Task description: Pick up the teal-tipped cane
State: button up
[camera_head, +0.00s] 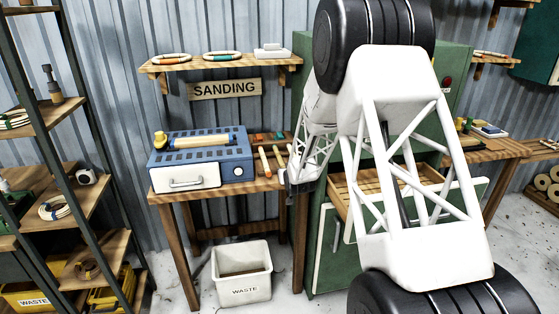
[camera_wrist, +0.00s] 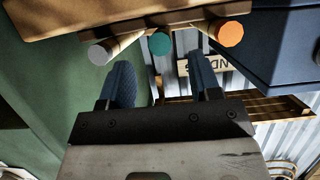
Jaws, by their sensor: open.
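In the wrist view, the teal-tipped cane (camera_wrist: 159,43) shows its round teal end just beyond and between my two blue fingertips. My gripper (camera_wrist: 160,62) is open, with nothing between its fingers. A grey-tipped cane (camera_wrist: 99,54) lies to the left of the teal one, and an orange-tipped cane (camera_wrist: 230,33) to the right. In the head view, my gripper (camera_head: 292,184) is at the right front edge of the sanding bench. Canes (camera_head: 265,161) lie on the bench beside it. I cannot pick out the teal tip there; my arm covers part of that area.
A blue machine (camera_head: 205,150) with a white drawer stands left of the canes. A green cabinet (camera_head: 325,240) with an open wooden drawer is close on the right, partly behind my arm. A white waste bin (camera_head: 242,287) stands on the floor below. A shelf (camera_head: 220,63) hangs above.

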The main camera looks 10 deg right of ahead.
jog(key=shift+x, duration=2.2)
jog(key=c, duration=1)
jog(key=shift+r, duration=0.7)
jog(key=shift+s+r, duration=0.15)
jog(key=shift+r, duration=0.4)
jog(key=shift+s+r, duration=0.2)
jog(key=shift+r, duration=0.35)
jog(key=s, duration=0.5)
jog(key=s+r, duration=0.1)
jog(key=s, duration=0.4)
jog(key=s+a, duration=0.1)
jog(key=s, duration=0.4)
jog(key=shift+s+r, duration=0.15)
jog(key=shift+s+a, duration=0.1)
jog(key=shift+a, duration=0.05)
